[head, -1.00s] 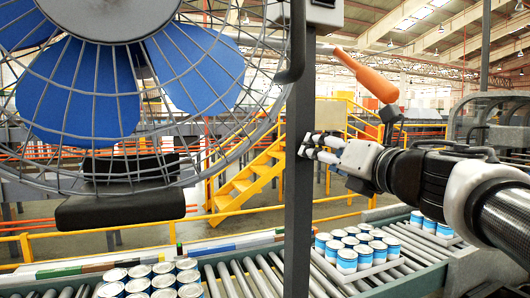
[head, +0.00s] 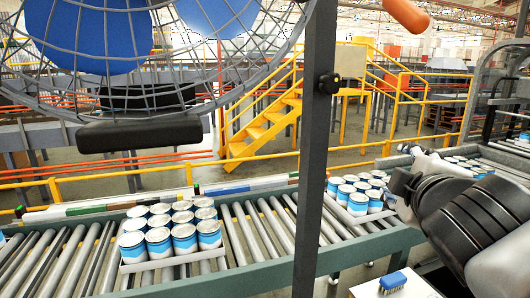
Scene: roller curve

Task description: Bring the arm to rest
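My arm comes in from the right edge, with black and light grey links bent over the right part of the roller conveyor. My gripper (head: 403,183) is at the left end of the arm, in front of the conveyor. It is small and partly hidden by my own links. Its fingers cannot be made out, so I cannot tell whether it is open or shut. No held thing shows.
The roller conveyor (head: 262,232) carries trays of blue-and-white cans (head: 158,243). A grey post (head: 315,150) stands in front of it. A caged fan (head: 150,60) hangs upper left. A blue brush (head: 393,282) lies on a white surface (head: 365,291) below my arm.

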